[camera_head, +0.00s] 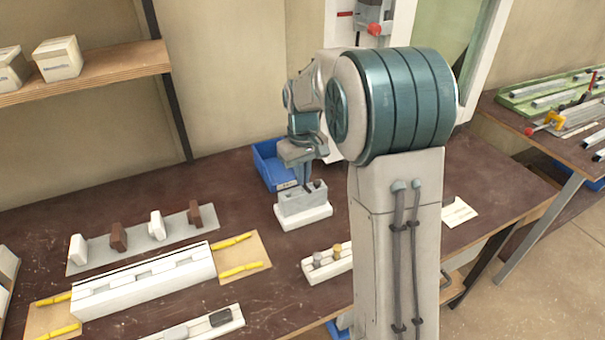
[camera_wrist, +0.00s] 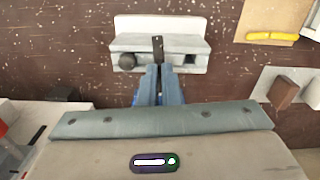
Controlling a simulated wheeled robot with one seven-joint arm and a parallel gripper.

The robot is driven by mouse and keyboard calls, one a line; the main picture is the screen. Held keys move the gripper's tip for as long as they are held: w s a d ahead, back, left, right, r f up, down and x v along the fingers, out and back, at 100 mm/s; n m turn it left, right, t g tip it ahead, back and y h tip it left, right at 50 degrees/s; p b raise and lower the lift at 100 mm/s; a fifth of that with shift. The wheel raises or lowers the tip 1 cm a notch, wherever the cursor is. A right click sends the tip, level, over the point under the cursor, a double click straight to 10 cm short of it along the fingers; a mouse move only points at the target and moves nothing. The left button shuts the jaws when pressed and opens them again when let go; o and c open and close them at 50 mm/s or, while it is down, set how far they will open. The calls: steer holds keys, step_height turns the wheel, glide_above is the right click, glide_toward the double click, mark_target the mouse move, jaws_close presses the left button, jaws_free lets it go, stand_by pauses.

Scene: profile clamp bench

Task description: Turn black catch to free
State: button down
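A grey clamp block on a white base (camera_head: 305,217) stands on the dark bench; its white base shows along the top of the wrist view (camera_wrist: 160,22). A narrow black piece (camera_wrist: 157,46), which looks like the black catch, lies over the middle of the grey block (camera_wrist: 140,42) in the wrist view. My gripper (camera_wrist: 158,68) is down at the block, its blue fingers close together at the black piece's near end. I cannot tell whether they grip it. In the head view my gripper (camera_head: 304,182) hides the catch.
A dark round knob (camera_wrist: 127,61) and a dark square opening (camera_wrist: 191,60) flank the fingers. A blue bin (camera_head: 270,163) stands just behind the block. A small white holder with pegs (camera_head: 328,264) is in front. A grey strip with brown and white pieces (camera_head: 140,239) lies left.

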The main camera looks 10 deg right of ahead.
steer(key=shift+m, duration=0.6)
steer(key=c, duration=1.6)
jaws_free()
steer(key=shift+c, duration=0.2)
step_height(320, 180, up, 14)
steer(key=shift+f, duration=0.1)
